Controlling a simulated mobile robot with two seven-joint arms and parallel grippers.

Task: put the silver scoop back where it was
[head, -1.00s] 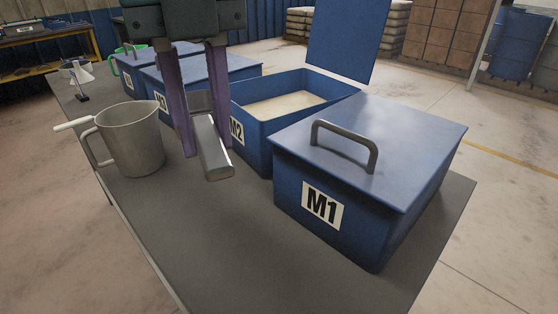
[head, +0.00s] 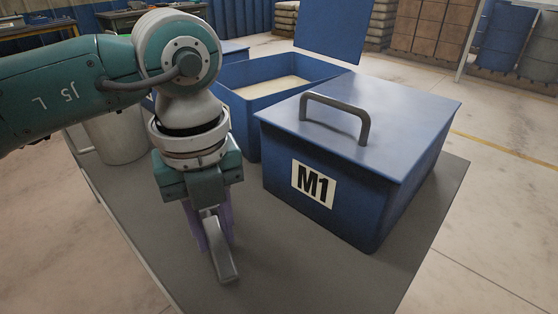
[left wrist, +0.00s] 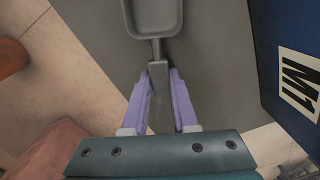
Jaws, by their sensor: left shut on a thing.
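The silver scoop shows in the head view as a grey metal handle (head: 222,258) below my left gripper (head: 213,232). In the left wrist view its shallow, open bowl (left wrist: 153,14) lies ahead of the fingers and is partly cut off by the top edge. My left gripper (left wrist: 158,92) is shut on the scoop's handle (left wrist: 158,82), with a purple finger on each side. The scoop is over the dark grey table top (head: 290,255), in front of the M1 bin; I cannot tell whether it touches the table. My right gripper is not in view.
The closed blue M1 bin (head: 330,220) stands right of the scoop; it also shows in the left wrist view (left wrist: 268,60). Behind is an open blue bin (head: 240,120) with pale powder. A metal jug (head: 115,138) is partly hidden behind my left arm. The table front is clear.

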